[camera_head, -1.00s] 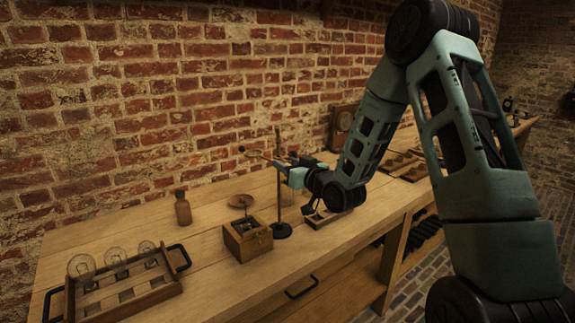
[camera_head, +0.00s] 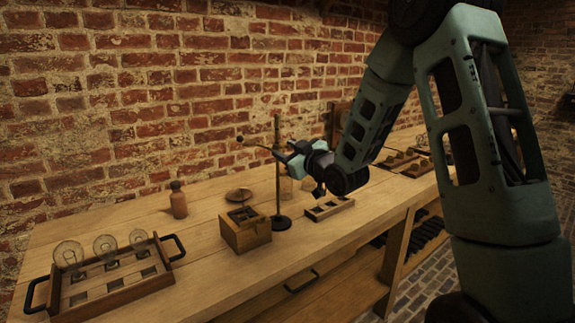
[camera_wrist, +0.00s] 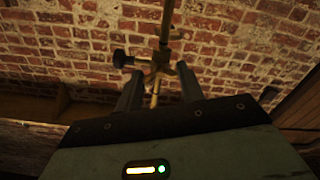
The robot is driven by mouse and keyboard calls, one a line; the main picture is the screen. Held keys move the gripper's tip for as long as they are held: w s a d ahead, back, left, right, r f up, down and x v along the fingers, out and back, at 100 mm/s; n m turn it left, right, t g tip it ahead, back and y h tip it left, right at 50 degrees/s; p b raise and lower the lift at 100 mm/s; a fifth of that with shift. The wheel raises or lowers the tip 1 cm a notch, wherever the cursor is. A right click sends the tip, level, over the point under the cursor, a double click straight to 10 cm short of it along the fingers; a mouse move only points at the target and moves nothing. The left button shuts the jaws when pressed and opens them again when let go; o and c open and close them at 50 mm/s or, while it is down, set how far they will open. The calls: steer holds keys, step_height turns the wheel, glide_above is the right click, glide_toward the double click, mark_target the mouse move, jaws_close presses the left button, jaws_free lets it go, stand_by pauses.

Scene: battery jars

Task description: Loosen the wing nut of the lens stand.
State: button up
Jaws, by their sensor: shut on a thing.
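The lens stand (camera_head: 277,180) is a thin upright rod on a round black base on the bench, with a thin side arm ending in a dark knob at left. In the wrist view its brass rod (camera_wrist: 167,22) carries a clamp with a black knob (camera_wrist: 120,58). My gripper (camera_wrist: 160,84) is at the clamp, its fingers on either side of the brass wing nut (camera_wrist: 158,72), which is partly hidden by the fingers. The jaws are shut on it. In the head view my gripper (camera_head: 287,156) is beside the upper rod, and the nut is too small to make out.
A wooden box (camera_head: 246,235) stands close to the stand's base, with a small dish (camera_head: 238,194) behind it. A brown bottle (camera_head: 178,200) and a tray of glass bulbs (camera_head: 120,291) are further left. A slotted wooden block (camera_head: 330,208) lies right of the stand. The brick wall is behind.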

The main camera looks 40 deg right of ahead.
steer(key=n+b, duration=0.3)
steer(key=b, duration=0.2)
steer(key=n+b, duration=0.2)
steer(key=shift+f+n, duration=0.3)
steer(key=shift+f, duration=0.05)
steer(key=n+b, duration=0.4)
steer(key=b, duration=0.2)
steer(key=shift+n+b, duration=0.3)
steer(key=n+b, duration=0.7)
steer(key=b, duration=0.2)
steer(key=shift+r, duration=0.2)
steer(key=shift+r+n+b, duration=0.15)
steer(key=shift+n+b, duration=0.15)
steer(key=o, duration=1)
steer(key=shift+s, duration=0.1)
